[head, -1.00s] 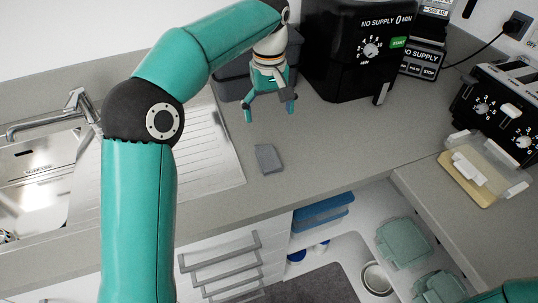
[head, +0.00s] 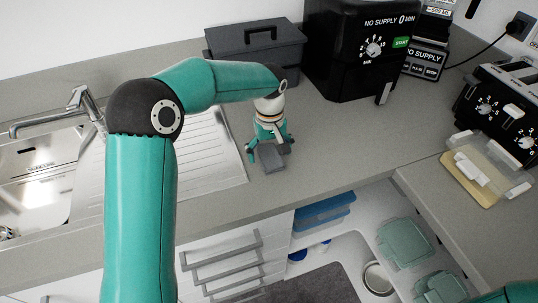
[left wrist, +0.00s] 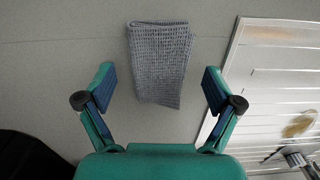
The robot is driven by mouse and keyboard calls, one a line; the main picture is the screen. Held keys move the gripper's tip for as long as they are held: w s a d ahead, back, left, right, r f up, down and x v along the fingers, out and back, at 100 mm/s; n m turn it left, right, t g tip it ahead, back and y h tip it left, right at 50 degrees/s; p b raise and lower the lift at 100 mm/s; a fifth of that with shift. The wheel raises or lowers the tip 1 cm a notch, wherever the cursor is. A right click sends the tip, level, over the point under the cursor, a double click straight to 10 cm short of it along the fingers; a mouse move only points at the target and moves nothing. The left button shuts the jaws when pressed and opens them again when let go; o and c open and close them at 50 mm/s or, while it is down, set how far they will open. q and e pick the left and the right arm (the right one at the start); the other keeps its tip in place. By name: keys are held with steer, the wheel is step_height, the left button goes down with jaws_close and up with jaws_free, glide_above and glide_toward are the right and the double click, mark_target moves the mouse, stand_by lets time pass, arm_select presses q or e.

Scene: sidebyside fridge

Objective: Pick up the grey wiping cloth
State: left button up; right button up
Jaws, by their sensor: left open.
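The grey wiping cloth (head: 271,160) lies folded flat on the grey worktop, just right of the sink's drainboard. It also shows in the left wrist view (left wrist: 160,62), at the upper middle, with a woven texture. My left gripper (head: 267,150) is open and points down close behind the cloth in the head view. In the left wrist view its two fingers (left wrist: 159,88) are spread to either side of the cloth's near end, touching nothing that I can see. The gap between fingertips and worktop is hard to tell. My right gripper is not in view.
The steel sink and drainboard (head: 205,175) lie left of the cloth. A dark lidded box (head: 254,40) and a black air fryer (head: 345,50) stand behind. Bare worktop (head: 340,140) lies to the right.

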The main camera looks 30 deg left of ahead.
mark_target(270, 152)
arm_select(q)
steer(key=shift+f, duration=0.3)
steer(key=c, duration=1.2)
steer(key=shift+r, duration=0.15)
steer(key=shift+c, duration=0.2)
step_height(270, 152, up, 20)
steer(key=p, duration=0.1)
steer(key=shift+p, duration=0.3)
steer(key=o, duration=0.6)
steer(key=shift+w, duration=0.1)
steer(key=c, duration=0.5)
